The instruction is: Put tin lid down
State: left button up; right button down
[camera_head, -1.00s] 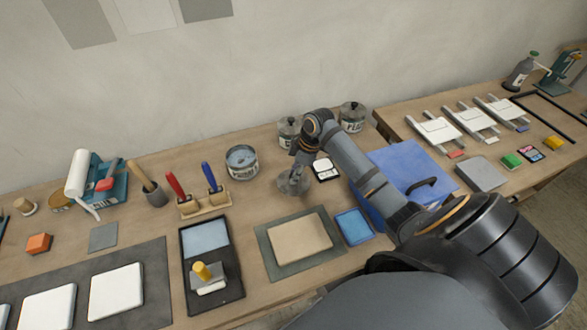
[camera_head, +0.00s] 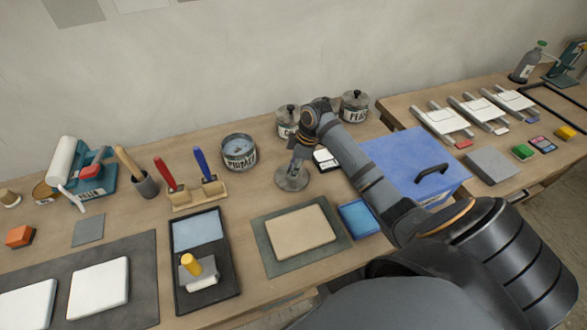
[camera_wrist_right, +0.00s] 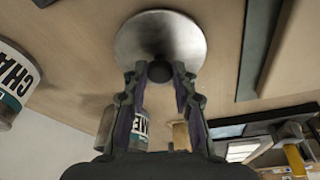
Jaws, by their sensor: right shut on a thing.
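The tin lid (camera_head: 291,181) is a round grey metal disc with a dark knob. It looks level, at or just above the bare wood of the bench, right of the open PRIMER tin (camera_head: 239,153). My right gripper (camera_head: 297,160) points down over it. In the right wrist view the lid (camera_wrist_right: 160,32) shows beyond the fingertips, and the right gripper (camera_wrist_right: 160,73) is shut on its dark knob. I cannot tell for sure whether the lid touches the bench. My left gripper is not in view.
Lidded tins (camera_head: 287,119) stand behind my right gripper, and another (camera_head: 354,106) is by the wall. A beige slab on a grey board (camera_head: 275,260) lies in front of the lid. A blue box (camera_head: 412,160) is at right. Brushes in a wooden holder (camera_head: 198,193) stand at left.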

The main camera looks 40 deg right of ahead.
aim_at(303, 177)
jog(key=c, duration=1.1)
grip_release()
jog(key=b+v, duration=0.1)
jog(key=v, duration=1.1)
jog(key=shift+b, duration=0.35)
